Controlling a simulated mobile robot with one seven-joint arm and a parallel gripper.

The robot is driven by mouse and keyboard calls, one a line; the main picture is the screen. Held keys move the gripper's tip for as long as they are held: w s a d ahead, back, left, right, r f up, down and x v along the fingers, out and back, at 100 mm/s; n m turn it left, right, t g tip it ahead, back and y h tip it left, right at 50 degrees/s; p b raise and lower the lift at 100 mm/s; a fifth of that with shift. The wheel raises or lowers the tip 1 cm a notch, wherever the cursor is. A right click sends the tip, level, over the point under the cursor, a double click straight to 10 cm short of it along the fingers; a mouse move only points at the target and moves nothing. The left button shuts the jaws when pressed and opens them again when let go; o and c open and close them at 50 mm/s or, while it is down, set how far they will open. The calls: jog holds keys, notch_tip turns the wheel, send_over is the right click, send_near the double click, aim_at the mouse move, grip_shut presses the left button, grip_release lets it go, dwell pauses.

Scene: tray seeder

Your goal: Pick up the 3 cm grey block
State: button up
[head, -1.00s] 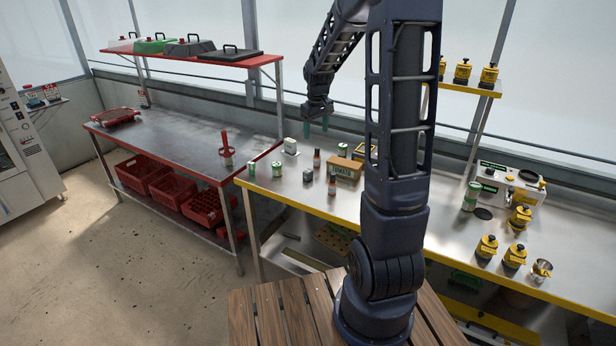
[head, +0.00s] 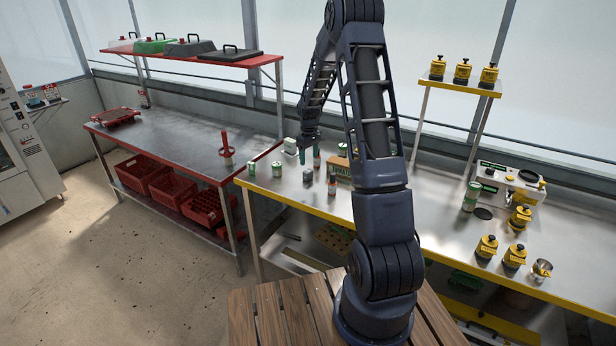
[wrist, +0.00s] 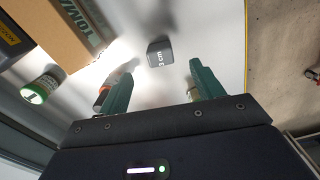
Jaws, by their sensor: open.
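The grey block (head: 307,175) stands on the steel table with the yellow edge, among small bottles and cans. In the wrist view the block (wrist: 160,52) shows the label "3 cm" on one side and lies ahead of the fingertips, centred between them. My gripper (head: 308,157) is open and empty above the block, with its green fingers pointing down. The open fingers also show in the wrist view (wrist: 162,76), on either side of the block's line and apart from it.
A cardboard tomato box (wrist: 72,30) and a green-lidded can (wrist: 38,90) lie left of the block in the wrist view. An orange-topped bottle (head: 332,185) stands close right of the block in the head view. A green and white can (head: 276,170) stands to its left.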

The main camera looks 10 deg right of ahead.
aim_at(308, 171)
notch_tip(308, 171, down, 4)
jog(key=shift+r, duration=0.1)
jog(key=shift+w+a+f, duration=0.1)
jog(key=shift+w+f, duration=0.05)
jog(key=shift+f, duration=1.25)
jog(key=shift+w+a+f, duration=0.1)
jog(key=shift+w+f, duration=0.05)
jog(key=shift+f, duration=1.2)
jog(key=shift+c, duration=0.5)
jog(key=c, duration=1)
